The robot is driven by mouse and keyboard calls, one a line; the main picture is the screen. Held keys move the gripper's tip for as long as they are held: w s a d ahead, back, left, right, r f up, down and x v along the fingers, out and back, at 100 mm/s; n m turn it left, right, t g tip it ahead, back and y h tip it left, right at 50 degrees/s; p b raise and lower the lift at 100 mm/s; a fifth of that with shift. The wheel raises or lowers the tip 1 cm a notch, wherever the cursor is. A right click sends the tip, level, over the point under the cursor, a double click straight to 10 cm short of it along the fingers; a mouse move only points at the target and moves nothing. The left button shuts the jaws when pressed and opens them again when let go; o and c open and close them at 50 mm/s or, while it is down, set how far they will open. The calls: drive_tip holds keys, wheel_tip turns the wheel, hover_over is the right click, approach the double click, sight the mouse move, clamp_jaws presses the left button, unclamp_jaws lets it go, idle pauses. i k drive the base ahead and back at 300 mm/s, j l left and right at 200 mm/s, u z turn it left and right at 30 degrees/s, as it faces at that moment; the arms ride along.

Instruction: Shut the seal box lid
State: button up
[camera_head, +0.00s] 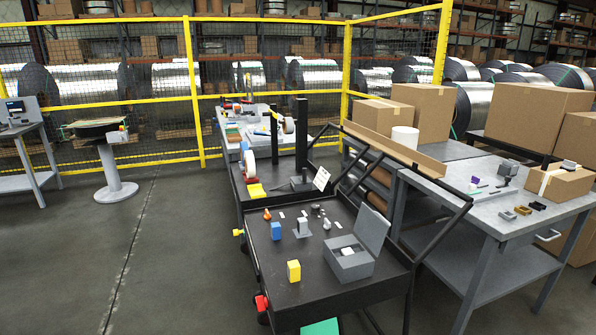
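A grey seal box (349,263) stands near the front right of the black cart top. Its lid (374,232) is open, raised upright and tilted at the box's right rear side. A small white item (347,251) shows inside the box. My gripper is not in view.
The black cart (265,280) also carries a yellow block (294,271), a blue block (276,231), a grey-white block (302,227) and several small parts. A grey workbench (480,205) with cardboard boxes stands at the right. Open floor (170,260) lies at the left, before a yellow fence (160,96).

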sight(371, 226)
drive_tip(key=l+u, duration=0.1)
drive_tip(key=u, duration=0.4)
drive_tip(key=l+u, duration=0.25)
drive_tip(key=l, duration=0.25)
drive_tip(key=l+u, duration=0.3)
drive_tip(key=l, duration=0.25)
drive_tip(key=k+l+u, duration=0.25)
drive_tip(key=l, duration=0.25)
drive_tip(key=k+l, duration=0.1)
drive_tip(key=l, duration=0.3)
drive_tip(key=l+u, duration=0.1)
drive_tip(key=l, duration=0.35)
drive_tip(key=k+l, duration=0.15)
drive_tip(key=l, duration=0.25)
drive_tip(key=k+l+u, duration=0.1)
drive_tip(key=l, duration=0.35)
drive_tip(key=k+l, duration=0.1)
drive_tip(key=l, duration=0.3)
drive_tip(key=k+l+u, duration=0.1)
drive_tip(key=l, duration=0.3)
drive_tip(key=k+l, duration=0.1)
drive_tip(key=l, duration=0.35)
drive_tip(key=k+l, duration=0.1)
drive_tip(key=l, duration=0.75)
drive_tip(key=i+l+u, duration=0.25)
drive_tip(key=i+l, duration=0.15)
drive_tip(key=l, duration=0.25)
drive_tip(key=i+l+u, duration=0.25)
drive_tip(key=i+l, duration=0.15)
drive_tip(key=l, duration=0.3)
